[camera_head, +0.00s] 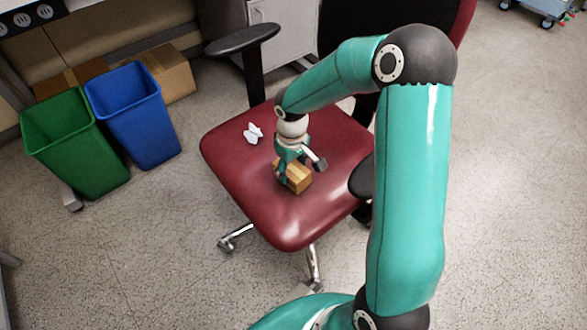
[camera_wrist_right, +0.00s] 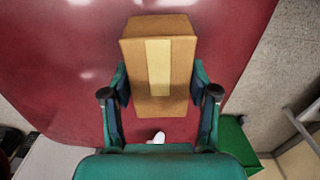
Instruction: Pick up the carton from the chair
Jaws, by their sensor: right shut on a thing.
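The carton (camera_head: 298,179) is a small brown box with a paler tape strip, on or just above the red chair seat (camera_head: 235,165); I cannot tell whether it touches the seat. My right gripper (camera_head: 301,171) reaches down over it from above. In the right wrist view the carton (camera_wrist_right: 160,50) sits between the two fingers of my right gripper (camera_wrist_right: 160,88), which are shut on its sides. In the head view the gripper hides part of the carton. My left gripper is not in view.
A crumpled white paper (camera_head: 253,133) lies on the seat. The chair's left armrest (camera_head: 242,39) rises beside the seat. A green bin (camera_head: 75,140) and a blue bin (camera_head: 135,115) stand at left, with a larger cardboard box (camera_head: 165,72) behind.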

